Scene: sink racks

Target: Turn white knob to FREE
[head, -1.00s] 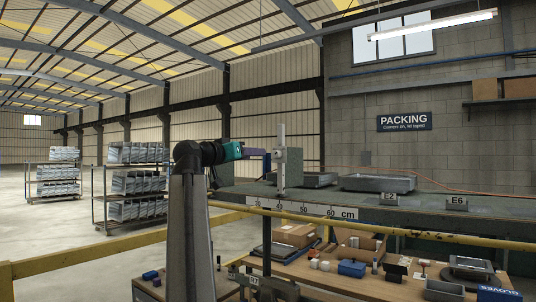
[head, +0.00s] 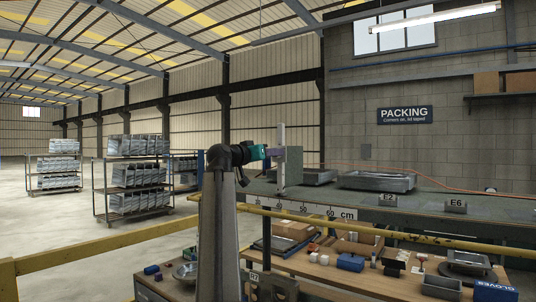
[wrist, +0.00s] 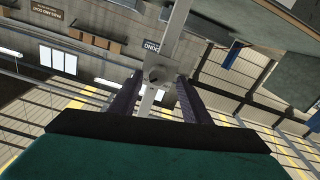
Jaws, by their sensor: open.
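A pale upright post (head: 281,138) with a light slide block stands on the bench edge by the ruler. My gripper (head: 272,152) has a teal body and purple fingers. It is at the post, from its left side. No FREE mark can be read.
A flat grey panel (head: 294,167) stands just behind the post. Shallow metal trays (head: 376,181) lie on the green bench to the right. A yellow rail (head: 400,231) crosses in front, above a lower table with boxes and tools. Loaded rack carts (head: 135,175) stand at left.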

